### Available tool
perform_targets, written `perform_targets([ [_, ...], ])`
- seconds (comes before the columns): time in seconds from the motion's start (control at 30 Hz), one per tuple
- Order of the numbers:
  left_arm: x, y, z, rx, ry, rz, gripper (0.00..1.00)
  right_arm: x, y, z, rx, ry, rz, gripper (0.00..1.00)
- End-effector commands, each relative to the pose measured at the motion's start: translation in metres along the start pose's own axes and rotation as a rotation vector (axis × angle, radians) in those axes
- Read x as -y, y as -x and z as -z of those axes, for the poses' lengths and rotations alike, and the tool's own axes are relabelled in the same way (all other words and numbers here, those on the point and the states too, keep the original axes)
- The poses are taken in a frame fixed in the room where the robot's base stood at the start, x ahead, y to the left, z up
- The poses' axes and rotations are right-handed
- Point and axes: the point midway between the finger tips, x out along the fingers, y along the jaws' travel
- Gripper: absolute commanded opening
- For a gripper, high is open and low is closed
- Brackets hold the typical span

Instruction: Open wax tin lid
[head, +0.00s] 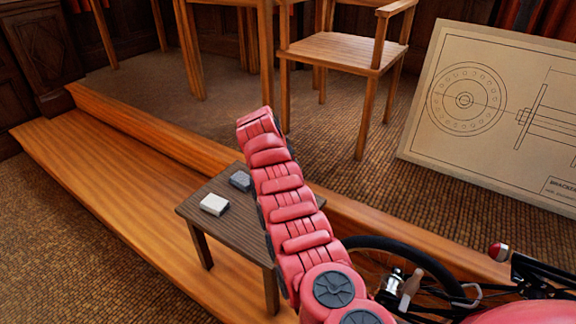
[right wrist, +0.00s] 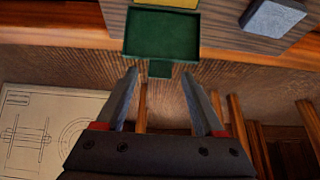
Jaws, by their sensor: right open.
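The wax tin shows in the right wrist view as a green, shallow, rimmed panel (right wrist: 162,34) with a small tab on its near edge. A yellow strip (right wrist: 168,3) lies just beyond it at the top edge. The panel looks like the inside of a lid swung open, with the rest of the tin cut off. My right gripper (right wrist: 161,73) is open, its fingertips on either side of the tab and nothing clearly held. In the head view my right arm hides the tin and the gripper. My left gripper is not in view.
A small dark wooden table (head: 200,190) stands on the wooden step. It bears a white block (head: 214,204) and a grey block (head: 240,180), the grey one also in the wrist view (right wrist: 272,17). A chair (head: 345,50), drawing board (head: 500,110) and bicycle wheel (head: 400,245) stand around.

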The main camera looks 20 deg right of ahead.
Motion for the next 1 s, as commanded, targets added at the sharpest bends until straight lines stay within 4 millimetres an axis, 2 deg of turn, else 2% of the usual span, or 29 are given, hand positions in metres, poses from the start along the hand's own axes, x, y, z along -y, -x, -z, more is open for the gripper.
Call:
perform_targets([
  [0.17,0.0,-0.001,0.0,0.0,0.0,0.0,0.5,0.001,0.004,0.0,0.0,0.001,0.0,0.7],
  [0.37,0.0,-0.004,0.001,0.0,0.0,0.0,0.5,0.001,0.029,0.0,-0.002,0.0,0.003,0.7],
  [0.8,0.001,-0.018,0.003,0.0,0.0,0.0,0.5,0.002,0.147,0.002,-0.003,0.0,0.006,0.7],
  [1.0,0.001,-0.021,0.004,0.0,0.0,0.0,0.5,0.001,0.167,0.0,-0.003,0.001,0.001,0.7],
])
